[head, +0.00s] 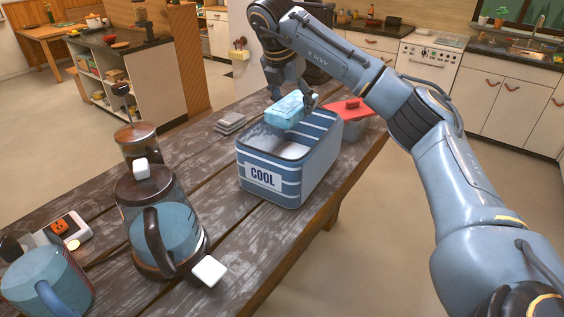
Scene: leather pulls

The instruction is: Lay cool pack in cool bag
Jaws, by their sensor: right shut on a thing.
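The cool bag (262,178) is a blue striped open box with a "COOL" label, standing on the wooden table. The cool pack (285,111) is a light blue block. My right gripper (296,98) is shut on the cool pack and holds it over the back part of the bag's opening. The pack is slightly tilted, and I cannot tell whether it touches the bag's rim. The white inside of the bag shows in front of the pack. My left gripper is not in view.
A container with a red lid (350,108) stands behind the bag. Grey flat pieces (230,122) lie to its left. A glass pot (158,225), a smaller jar (136,143), a blue mug (46,284) and a white block (209,270) stand or lie at the left front of the table (262,252).

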